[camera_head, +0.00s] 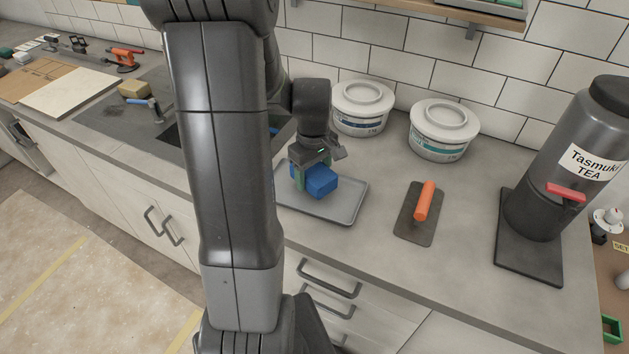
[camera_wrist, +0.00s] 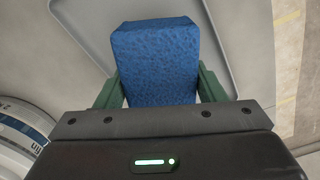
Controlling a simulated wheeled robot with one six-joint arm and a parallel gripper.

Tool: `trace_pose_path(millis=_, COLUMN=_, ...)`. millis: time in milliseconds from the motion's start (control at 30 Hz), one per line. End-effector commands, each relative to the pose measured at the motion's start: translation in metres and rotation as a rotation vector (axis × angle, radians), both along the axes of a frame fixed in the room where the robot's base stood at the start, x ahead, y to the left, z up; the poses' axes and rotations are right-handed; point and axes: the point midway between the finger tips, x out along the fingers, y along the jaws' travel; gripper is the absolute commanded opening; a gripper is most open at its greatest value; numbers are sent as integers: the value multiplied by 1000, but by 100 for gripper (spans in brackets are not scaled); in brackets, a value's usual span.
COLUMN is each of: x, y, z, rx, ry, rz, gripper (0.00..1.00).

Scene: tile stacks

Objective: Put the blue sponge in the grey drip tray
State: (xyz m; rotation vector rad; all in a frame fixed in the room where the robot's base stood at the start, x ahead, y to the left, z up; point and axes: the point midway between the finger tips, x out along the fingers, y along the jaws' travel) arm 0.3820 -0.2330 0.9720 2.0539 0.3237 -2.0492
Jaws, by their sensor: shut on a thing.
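The blue sponge (camera_head: 320,183) is held between the green fingers of my gripper (camera_head: 310,178). In the wrist view the blue sponge (camera_wrist: 157,62) sits between both fingers of my gripper (camera_wrist: 158,90), which touch its sides. The grey drip tray (camera_head: 347,215) lies on the counter directly below the sponge. The tray (camera_wrist: 222,50) also shows behind the sponge in the wrist view. I cannot tell whether the sponge's underside touches the tray floor. My own arm hides the counter left of the tray.
Two white tubs (camera_head: 362,106) (camera_head: 440,130) stand behind the tray. A trowel with an orange handle (camera_head: 425,200) lies to its right. A tea dispenser (camera_head: 560,160) stands farther right. A yellow sponge (camera_head: 134,89) lies by the sink at the left. The counter's front edge is close to the tray.

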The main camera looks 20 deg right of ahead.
Motion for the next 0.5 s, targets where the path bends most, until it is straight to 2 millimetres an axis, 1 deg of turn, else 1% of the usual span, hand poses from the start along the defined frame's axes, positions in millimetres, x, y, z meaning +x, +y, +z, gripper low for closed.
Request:
trace_pose_path(millis=33, x=-1, y=1, z=-8, rx=2, ry=6, rz=0, gripper=45)
trace_pose_path(millis=100, x=-1, y=1, z=-18, rx=2, ry=6, rz=0, gripper=45)
trace_pose_path(millis=200, x=-1, y=0, z=-28, rx=2, ry=4, rz=0, gripper=45)
trace_pose_path(millis=300, x=-1, y=0, z=-31, rx=0, ry=2, rz=0, gripper=45)
trace_pose_path(millis=500, x=0, y=0, z=-31, rx=1, ry=1, rz=0, gripper=45)
